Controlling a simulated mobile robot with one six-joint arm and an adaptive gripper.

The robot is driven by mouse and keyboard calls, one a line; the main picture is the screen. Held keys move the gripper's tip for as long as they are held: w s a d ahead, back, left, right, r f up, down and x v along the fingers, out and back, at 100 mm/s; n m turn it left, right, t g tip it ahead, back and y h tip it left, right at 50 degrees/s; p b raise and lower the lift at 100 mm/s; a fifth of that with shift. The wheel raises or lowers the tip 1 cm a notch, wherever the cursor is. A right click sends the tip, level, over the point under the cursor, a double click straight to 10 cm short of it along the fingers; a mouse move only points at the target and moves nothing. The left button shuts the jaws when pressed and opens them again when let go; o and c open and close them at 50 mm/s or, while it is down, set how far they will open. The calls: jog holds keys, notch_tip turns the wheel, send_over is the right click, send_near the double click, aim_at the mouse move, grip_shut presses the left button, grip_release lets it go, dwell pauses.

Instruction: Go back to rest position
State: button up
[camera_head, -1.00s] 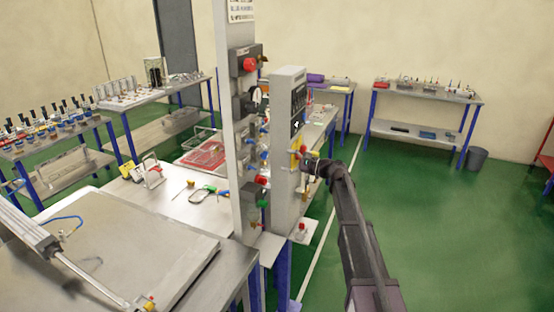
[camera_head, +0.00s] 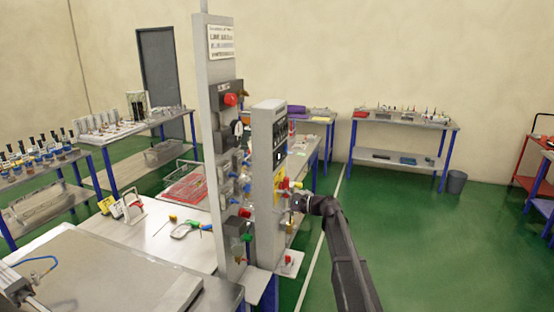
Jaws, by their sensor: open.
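My arm reaches up from the lower right, and my gripper (camera_head: 296,203) is at its end, close to the right side of the grey control post (camera_head: 268,200). The gripper is small and dark here, and its fingers are hard to make out. Red and yellow fittings (camera_head: 287,184) sit on the post beside it. I cannot tell whether the gripper touches them. Nothing is visibly held.
A taller grey panel (camera_head: 205,95) with red, black and green controls stands left of the post. A steel workbench (camera_head: 150,245) fills the left front. Green floor (camera_head: 410,240) is open to the right, with a bin (camera_head: 456,182) and shelf table (camera_head: 400,118) behind.

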jog(key=s+d+f+n+g+h+b, duration=0.1)
jog(key=s+d+f+n+g+h, duration=0.2)
jog(key=s+f, duration=0.6)
jog(key=s+d+f+n+g+h+b, duration=0.15)
jog(key=s+f+n+h, duration=0.35)
jog(key=s, duration=0.6)
jog(key=s+d+f+n+h, duration=0.2)
jog(key=s+d+f+h, duration=0.1)
jog(key=s+d, duration=0.3)
jog(key=s+d+f+n+g+h+b, duration=0.1)
jog(key=s+d+f+h, duration=0.3)
jog(key=s, duration=0.5)
jog(key=shift+s+d+n+h, duration=0.35)
jog(key=shift+d+n+h, duration=0.2)
jog(key=shift+d, duration=0.45)
jog(key=shift+f, duration=0.1)
jog(key=c, duration=0.4)
jog(key=shift+o, duration=0.2)
jog(key=shift+a, duration=0.1)
